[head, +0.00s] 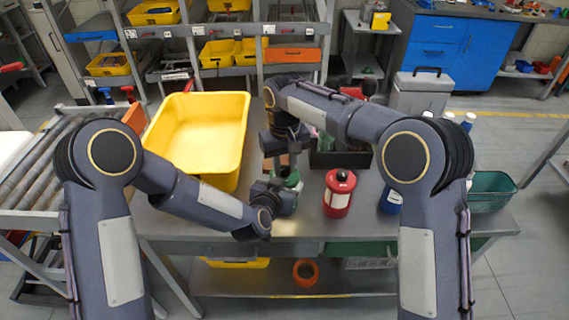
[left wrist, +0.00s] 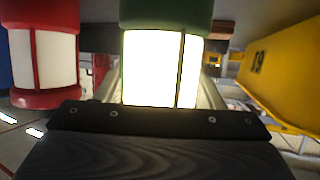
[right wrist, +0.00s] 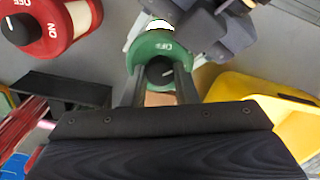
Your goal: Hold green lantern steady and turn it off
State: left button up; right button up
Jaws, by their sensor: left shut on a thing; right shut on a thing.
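The green lantern (head: 290,181) stands on the grey table, largely covered by my grippers in the head view. In the left wrist view its white panels (left wrist: 152,68) glow brightly. My left gripper (head: 274,195) is shut on the lantern's body from the side, one finger on each side. My right gripper (head: 284,166) reaches down from above and is shut on the black knob (right wrist: 160,71) on top of the lantern. In the right wrist view the green top (right wrist: 157,43) carries the label OFF beyond the knob. The lantern looks upright.
A red lantern (head: 339,193) stands just right of the green one. A large yellow bin (head: 243,140) is at left on the table. The front table edge is close.

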jog(key=n, duration=0.5)
jog(key=shift+n, duration=0.3)
jog(key=n, duration=0.5)
dwell(0.4)
jog(key=o, duration=1)
